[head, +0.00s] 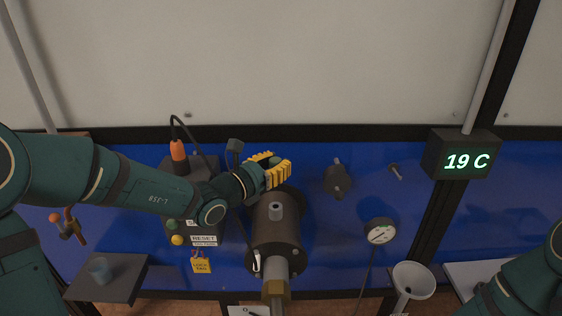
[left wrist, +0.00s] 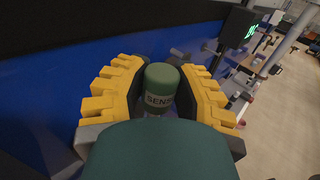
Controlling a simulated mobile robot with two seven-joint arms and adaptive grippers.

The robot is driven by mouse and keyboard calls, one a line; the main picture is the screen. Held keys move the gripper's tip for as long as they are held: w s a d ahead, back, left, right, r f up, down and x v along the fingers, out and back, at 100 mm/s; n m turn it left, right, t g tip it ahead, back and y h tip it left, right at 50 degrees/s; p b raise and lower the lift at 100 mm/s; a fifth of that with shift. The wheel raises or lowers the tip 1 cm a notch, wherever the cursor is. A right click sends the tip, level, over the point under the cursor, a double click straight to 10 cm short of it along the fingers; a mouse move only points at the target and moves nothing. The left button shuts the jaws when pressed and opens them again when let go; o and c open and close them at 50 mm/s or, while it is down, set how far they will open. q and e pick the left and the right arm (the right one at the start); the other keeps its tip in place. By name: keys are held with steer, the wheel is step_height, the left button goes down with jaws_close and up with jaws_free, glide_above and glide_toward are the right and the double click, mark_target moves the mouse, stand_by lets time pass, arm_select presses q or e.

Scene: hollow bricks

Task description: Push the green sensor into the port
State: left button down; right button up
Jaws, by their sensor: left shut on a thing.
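My left gripper (head: 272,172) has yellow ribbed fingers and is shut on the green sensor (left wrist: 161,84). The sensor is a dark green rounded cylinder with a partly hidden "SENS" label. In the head view only a bit of the sensor (head: 276,161) shows between the fingers. The gripper is at the upper end of a dark cylindrical housing (head: 268,245). A short grey stub (head: 276,209), which may be the port, stands on the housing just below the gripper in the picture. The sensor's lower end is hidden. My right gripper is outside both views.
A control box with a RESET label (head: 204,240) stands left of the housing. A pressure gauge (head: 380,232), a white funnel (head: 413,279) and a display reading 19 C (head: 463,161) are to the right. A dark shelf (head: 122,284) holds a cup (head: 100,270).

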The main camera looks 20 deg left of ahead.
arm_select(q)
steer(key=shift+s+a+r, duration=0.1)
steer(key=shift+s+a, duration=0.05)
steer(key=shift+s, duration=0.15)
steer(key=shift+w, duration=0.25)
steer(key=m+g+h, duration=0.1)
steer(key=m+h, duration=0.1)
steer(key=shift+g+h, duration=0.3)
steer(key=shift+g, duration=0.1)
step_height(320, 180, down, 6)
steer(key=b, duration=0.5)
steer(key=shift+r, duration=0.1)
steer(key=shift+b, duration=0.5)
stand_by(0.9)
steer(key=shift+f+b, duration=1.9)
steer(key=shift+f, duration=0.25)
steer(key=c, duration=0.7)
jaws_free()
